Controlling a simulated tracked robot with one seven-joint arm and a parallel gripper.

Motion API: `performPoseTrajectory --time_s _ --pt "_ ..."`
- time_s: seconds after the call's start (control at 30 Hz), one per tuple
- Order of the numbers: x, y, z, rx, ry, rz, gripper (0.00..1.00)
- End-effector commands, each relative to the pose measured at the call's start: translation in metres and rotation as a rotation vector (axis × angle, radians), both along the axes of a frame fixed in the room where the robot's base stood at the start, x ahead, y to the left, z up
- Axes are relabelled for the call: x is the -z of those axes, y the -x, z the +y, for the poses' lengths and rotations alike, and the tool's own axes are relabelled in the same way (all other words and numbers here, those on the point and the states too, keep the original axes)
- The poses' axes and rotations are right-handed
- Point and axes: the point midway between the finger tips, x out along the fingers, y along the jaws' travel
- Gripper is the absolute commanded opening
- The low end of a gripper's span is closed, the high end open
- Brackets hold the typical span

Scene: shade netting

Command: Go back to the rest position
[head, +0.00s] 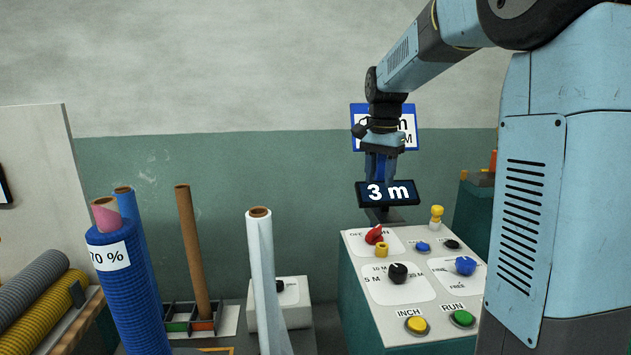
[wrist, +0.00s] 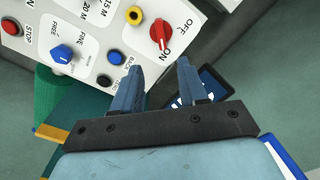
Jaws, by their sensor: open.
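My gripper (head: 379,168) is raised at the end of my arm, above the back of the control panel (head: 372,328) and in front of the display reading "3 m" (head: 388,193). In the wrist view my gripper (wrist: 157,75) has its two blue fingers apart with nothing between them. The red switch (wrist: 160,34) lies beyond the fingertips, between the OFF and ON marks. The fingers appear clear of the panel's knobs.
The panel carries a black knob (head: 398,273), a blue knob (head: 465,265), a yellow INCH button (head: 417,325) and a green RUN button (head: 463,318). Upright rolls, one a blue net roll (head: 130,290), stand at left. A blue-edged sign (head: 409,127) hangs behind my gripper.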

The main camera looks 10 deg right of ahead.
Motion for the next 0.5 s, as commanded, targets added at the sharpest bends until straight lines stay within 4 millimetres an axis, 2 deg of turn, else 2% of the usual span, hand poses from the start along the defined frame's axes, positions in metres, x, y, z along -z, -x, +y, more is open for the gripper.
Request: performPoseTrajectory --time_s 0.2,0.5 --pt "-0.017 0.047 -0.002 -0.115 -0.009 -0.077 0.43" --pt "-0.027 0.125 -0.001 -0.322 0.010 -0.205 0.43"
